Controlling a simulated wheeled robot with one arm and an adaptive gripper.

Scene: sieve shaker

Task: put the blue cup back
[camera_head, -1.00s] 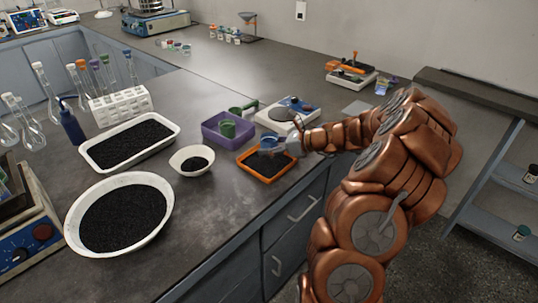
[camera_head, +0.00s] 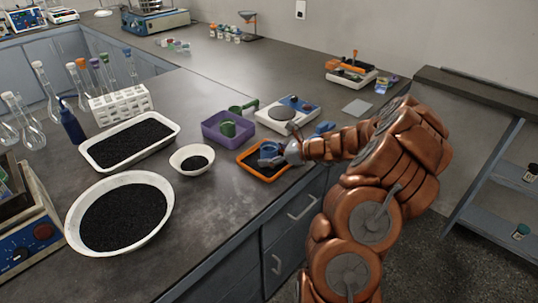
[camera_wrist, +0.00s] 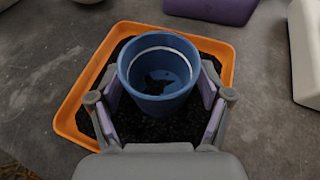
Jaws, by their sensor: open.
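The blue cup (camera_head: 269,150) is at the orange tray (camera_head: 243,163) of black grains, near the counter's front edge. In the wrist view the cup (camera_wrist: 158,72) is upright over the grains, its mouth facing the camera, with a few dark bits inside. My gripper (camera_wrist: 158,98) is open, with one finger on each side of the cup. Whether the finger pads touch it is hard to tell. In the head view my gripper (camera_head: 280,154) is at the tray's right part and hides some of it. The cup's base is hidden in the wrist view.
A balance (camera_head: 285,114) is behind right, with a blue object (camera_head: 325,127) beside my arm. A small white bowl (camera_head: 180,158) is left. Bare counter lies in front.

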